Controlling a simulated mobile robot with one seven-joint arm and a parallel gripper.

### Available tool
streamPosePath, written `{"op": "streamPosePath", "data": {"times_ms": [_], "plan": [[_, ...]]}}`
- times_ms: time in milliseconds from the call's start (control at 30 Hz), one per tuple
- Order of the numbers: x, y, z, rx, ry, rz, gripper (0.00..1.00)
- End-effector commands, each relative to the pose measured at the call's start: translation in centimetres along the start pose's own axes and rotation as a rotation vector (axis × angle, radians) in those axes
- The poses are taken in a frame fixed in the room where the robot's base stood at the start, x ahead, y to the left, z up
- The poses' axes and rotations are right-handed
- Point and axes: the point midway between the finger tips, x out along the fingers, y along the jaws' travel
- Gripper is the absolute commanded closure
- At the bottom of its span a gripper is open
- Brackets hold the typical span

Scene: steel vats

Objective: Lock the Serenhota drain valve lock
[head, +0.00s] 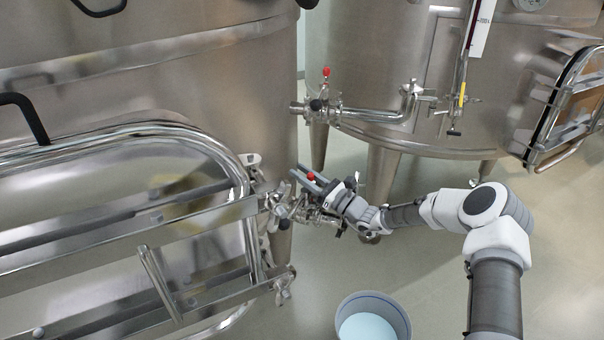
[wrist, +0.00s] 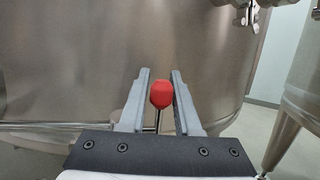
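A red ball-shaped knob (head: 311,176) on a thin metal stem belongs to the valve fittings on the near left steel vat. It also shows in the wrist view (wrist: 161,94), between the two grey fingers. My gripper (head: 304,177) reaches in from the right, at the knob. In the wrist view my gripper (wrist: 160,92) is open, with a narrow gap on each side of the knob. The valve body (head: 312,213) below is partly hidden by my gripper. I see no label that names the valve.
The left vat's hinged door (head: 100,235) with its bars and wing clamps is close to the left of my gripper. A second vat (head: 370,60) behind has a similar valve with a red knob (head: 326,72). A grey bucket (head: 372,312) stands on the floor below.

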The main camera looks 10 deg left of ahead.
Motion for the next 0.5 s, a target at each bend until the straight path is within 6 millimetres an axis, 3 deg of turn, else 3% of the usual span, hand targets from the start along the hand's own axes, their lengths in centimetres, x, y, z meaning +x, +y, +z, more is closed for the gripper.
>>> {"op": "streamPosePath", "data": {"times_ms": [33, 100, 500], "plan": [[-0.01, 0.0, -0.01, 0.0, 0.0, 0.0, 0.57], [0.0, 0.0, 0.0, 0.001, 0.0, 0.0, 0.47], [-0.81, -0.03, 0.19, 0.002, 0.0, -0.002, 0.47]]}}
